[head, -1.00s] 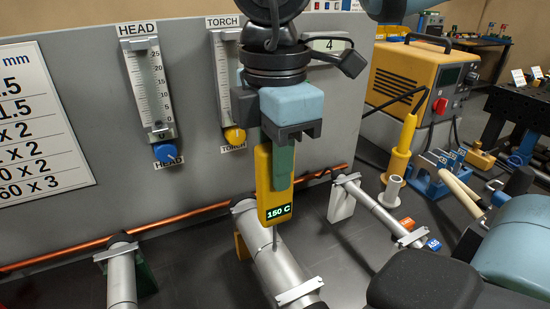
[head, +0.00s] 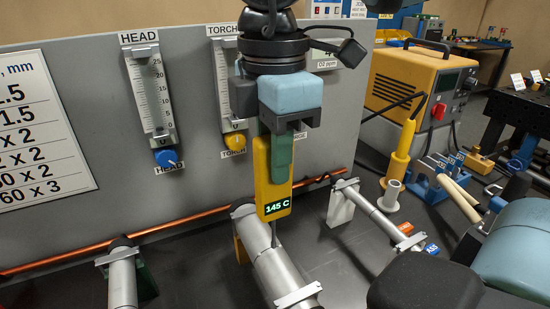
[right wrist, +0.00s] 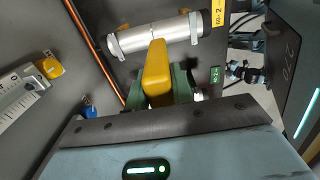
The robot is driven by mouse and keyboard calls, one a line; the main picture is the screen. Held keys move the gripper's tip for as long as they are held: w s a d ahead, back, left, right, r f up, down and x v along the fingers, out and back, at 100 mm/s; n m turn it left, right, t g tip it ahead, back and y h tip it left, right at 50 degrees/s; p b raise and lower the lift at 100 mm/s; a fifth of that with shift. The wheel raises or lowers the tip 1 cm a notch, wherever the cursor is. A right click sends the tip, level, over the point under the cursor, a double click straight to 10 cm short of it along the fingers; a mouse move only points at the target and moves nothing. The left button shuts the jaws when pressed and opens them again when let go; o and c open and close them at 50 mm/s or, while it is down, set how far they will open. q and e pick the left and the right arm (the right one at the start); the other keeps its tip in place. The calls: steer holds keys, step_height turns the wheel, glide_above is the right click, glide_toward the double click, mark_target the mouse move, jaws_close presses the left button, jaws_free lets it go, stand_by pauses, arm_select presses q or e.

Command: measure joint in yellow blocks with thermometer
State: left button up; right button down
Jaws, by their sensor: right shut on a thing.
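My right gripper (head: 281,155) points down in the head view, its green fingers shut on a yellow thermometer (head: 265,185). The thermometer's display reads 145 C. Its thin probe points down at the thick silver pipe (head: 285,275), near a seam in it; I cannot tell whether the tip touches. In the right wrist view the thermometer (right wrist: 157,72) hides part of the pipe (right wrist: 130,42). My left gripper is not in view.
A grey panel with HEAD (head: 160,110) and TORCH (head: 230,90) flow gauges stands behind. A copper tube (head: 70,257) runs along its foot. Thinner pipes lie left (head: 122,280) and right (head: 370,210). A yellow machine (head: 410,85) stands at the back right.

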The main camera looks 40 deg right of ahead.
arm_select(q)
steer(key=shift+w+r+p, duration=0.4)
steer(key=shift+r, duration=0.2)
arm_select(e)
steer(key=shift+r, duration=2)
steer(key=shift+d, duration=0.1)
